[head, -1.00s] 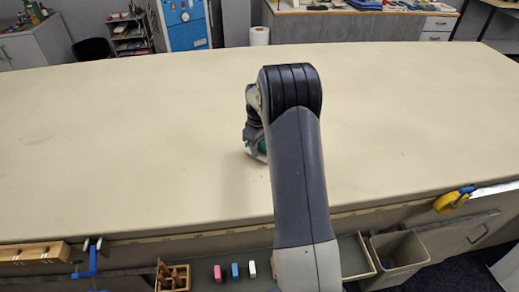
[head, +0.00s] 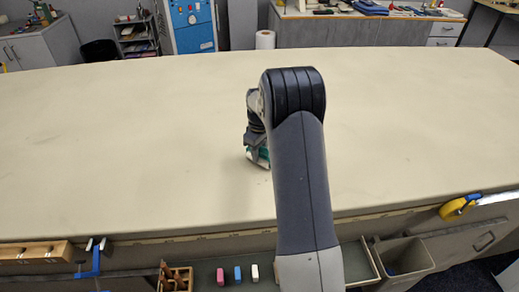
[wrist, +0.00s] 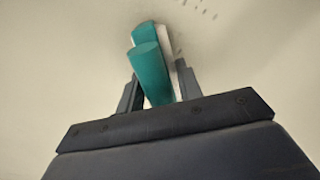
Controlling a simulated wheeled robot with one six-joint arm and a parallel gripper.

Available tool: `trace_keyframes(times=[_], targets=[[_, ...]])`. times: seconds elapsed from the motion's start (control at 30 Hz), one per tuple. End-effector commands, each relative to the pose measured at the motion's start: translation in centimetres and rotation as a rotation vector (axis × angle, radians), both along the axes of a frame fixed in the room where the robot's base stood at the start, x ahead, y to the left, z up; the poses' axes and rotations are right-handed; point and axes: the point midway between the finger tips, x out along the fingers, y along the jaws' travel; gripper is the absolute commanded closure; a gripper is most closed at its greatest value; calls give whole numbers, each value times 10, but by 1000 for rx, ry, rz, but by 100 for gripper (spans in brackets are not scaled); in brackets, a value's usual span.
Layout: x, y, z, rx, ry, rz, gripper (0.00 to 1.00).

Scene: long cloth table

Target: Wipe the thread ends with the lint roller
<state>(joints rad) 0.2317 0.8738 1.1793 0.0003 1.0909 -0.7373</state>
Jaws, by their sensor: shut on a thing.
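The lint roller, with a green handle (wrist: 151,72) and a white part (wrist: 166,45) behind it, is in my gripper (wrist: 158,82). The two dark fingers are closed on it from either side. In the head view a bit of the green and white roller (head: 262,157) shows low at the cloth, under my gripper (head: 256,140), partly hidden by my arm. Whether it touches the cloth I cannot tell. Several small dark specks, likely the thread ends (wrist: 197,9), lie on the cloth just beyond the roller in the wrist view. I cannot make them out in the head view.
The long cream cloth table (head: 130,140) is otherwise bare.

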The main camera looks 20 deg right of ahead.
Motion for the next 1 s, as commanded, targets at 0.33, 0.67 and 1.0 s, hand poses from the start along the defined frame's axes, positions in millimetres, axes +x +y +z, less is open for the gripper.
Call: trace_keyframes(times=[0.33, 0.67, 1.0], targets=[[-15, 4, 0, -1, -3, 0, 84], [-39, 11, -2, -1, -3, 0, 84], [-58, 17, -2, 0, 1, 0, 84]])
